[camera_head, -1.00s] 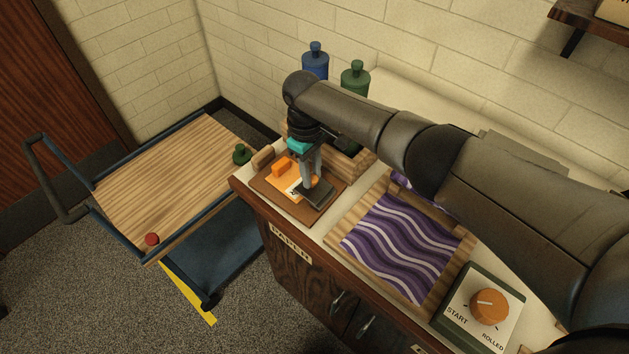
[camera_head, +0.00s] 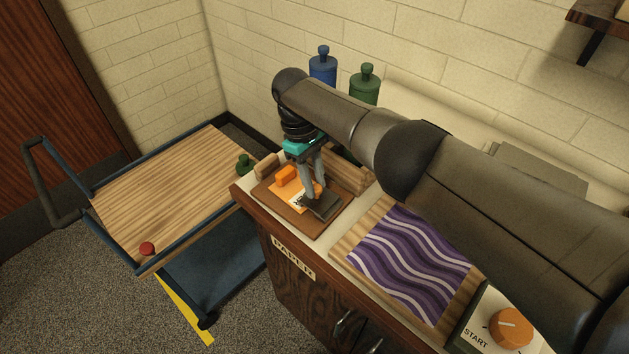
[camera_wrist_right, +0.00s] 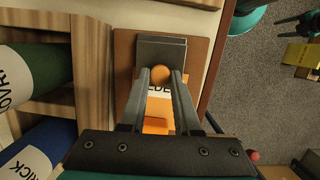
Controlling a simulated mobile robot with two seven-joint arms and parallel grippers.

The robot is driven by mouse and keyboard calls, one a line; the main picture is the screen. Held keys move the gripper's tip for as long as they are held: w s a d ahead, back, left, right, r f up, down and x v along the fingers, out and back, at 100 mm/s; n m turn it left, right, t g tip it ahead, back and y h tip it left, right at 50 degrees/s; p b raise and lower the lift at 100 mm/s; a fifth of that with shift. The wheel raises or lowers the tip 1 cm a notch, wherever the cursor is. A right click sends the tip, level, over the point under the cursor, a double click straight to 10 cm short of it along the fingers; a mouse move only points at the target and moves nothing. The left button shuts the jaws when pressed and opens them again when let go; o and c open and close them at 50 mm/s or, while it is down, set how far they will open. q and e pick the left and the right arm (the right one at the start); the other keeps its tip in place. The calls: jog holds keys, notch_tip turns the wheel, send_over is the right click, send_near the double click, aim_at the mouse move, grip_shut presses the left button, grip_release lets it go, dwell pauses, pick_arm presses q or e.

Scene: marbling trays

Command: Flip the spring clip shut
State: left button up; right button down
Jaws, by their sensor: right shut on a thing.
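The spring clip (camera_head: 323,207) shows as a dark grey plate at the front of the brown board (camera_head: 292,213); it also shows in the right wrist view (camera_wrist_right: 162,46). A round orange knob (camera_wrist_right: 161,74) sits at its near edge. My right gripper (camera_head: 314,196) points down over the board. In the wrist view its fingertips (camera_wrist_right: 161,78) close around the knob. An orange sheet with a white label (camera_wrist_right: 159,93) lies on the board beside the plate, with an orange block (camera_head: 286,175) on it. Fingers partly cover the sheet.
A purple wavy sheet (camera_head: 418,254) lies right of the board, near an orange dial (camera_head: 511,328). Blue (camera_head: 322,68) and green (camera_head: 366,84) bottles stand behind my right arm. A cart (camera_head: 160,195) stands left, its top mostly clear, with a small red thing (camera_head: 147,248).

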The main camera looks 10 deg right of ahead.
jog(key=c, duration=0.6)
grip_release()
jog(key=v, duration=1.5)
jog(key=shift+r, duration=0.1)
